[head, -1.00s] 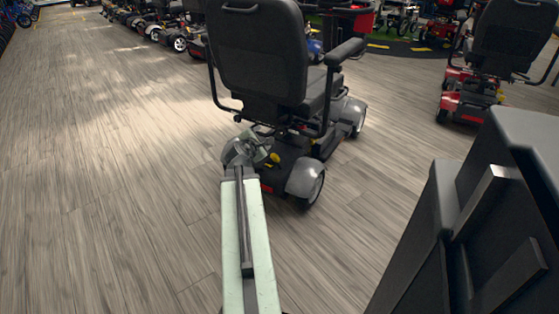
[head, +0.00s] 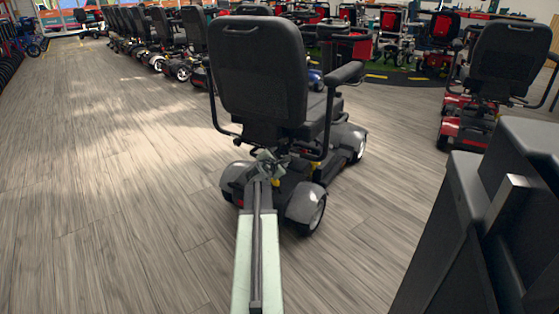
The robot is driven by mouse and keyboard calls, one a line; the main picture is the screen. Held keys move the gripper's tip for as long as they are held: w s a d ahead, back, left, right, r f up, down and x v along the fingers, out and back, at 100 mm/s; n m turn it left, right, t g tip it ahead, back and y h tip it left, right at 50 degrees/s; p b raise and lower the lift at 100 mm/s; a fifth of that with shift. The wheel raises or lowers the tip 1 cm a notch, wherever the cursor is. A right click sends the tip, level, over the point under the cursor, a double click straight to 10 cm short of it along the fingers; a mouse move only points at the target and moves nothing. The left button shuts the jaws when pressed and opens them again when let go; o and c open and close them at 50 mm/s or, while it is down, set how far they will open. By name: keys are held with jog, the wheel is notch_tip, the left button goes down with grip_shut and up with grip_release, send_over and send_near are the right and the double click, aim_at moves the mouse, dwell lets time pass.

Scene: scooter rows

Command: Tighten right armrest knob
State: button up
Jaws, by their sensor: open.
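A grey and black mobility scooter stands with its back to me, its black seat back (head: 263,75) upright in the middle of the head view. Its right armrest (head: 346,74) sticks out beside the seat back, on a bent black support tube (head: 327,125). No armrest knob can be made out at this size. My gripper (head: 270,156) is at the end of my pale arm, low behind the seat and over the scooter's rear. It is open, with nothing visible in it; its fingers are small and partly blend with the dark frame. I cannot tell whether it touches the scooter.
The scooter's rear wheel (head: 313,215) and grey fender (head: 303,200) are right of my arm. A red scooter (head: 465,125) stands at the right. Rows of scooters (head: 150,35) line the back. The wooden floor (head: 110,180) on the left is clear.

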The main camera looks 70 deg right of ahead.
grip_shut()
jog(key=shift+s+a+f+m+t+h+b, duration=0.15)
jog(key=shift+f+m+t+h+b, duration=0.15)
jog(key=shift+m+b, duration=0.4)
jog(key=shift+r+m+t+b, duration=0.2)
jog(key=shift+m+t+b, duration=0.15)
jog(key=shift+m, duration=0.15)
grip_release()
jog(key=w+p+v, duration=0.1)
jog(key=v, duration=0.6)
jog(key=shift+s+a+p, duration=0.35)
jog(key=shift+s, duration=0.1)
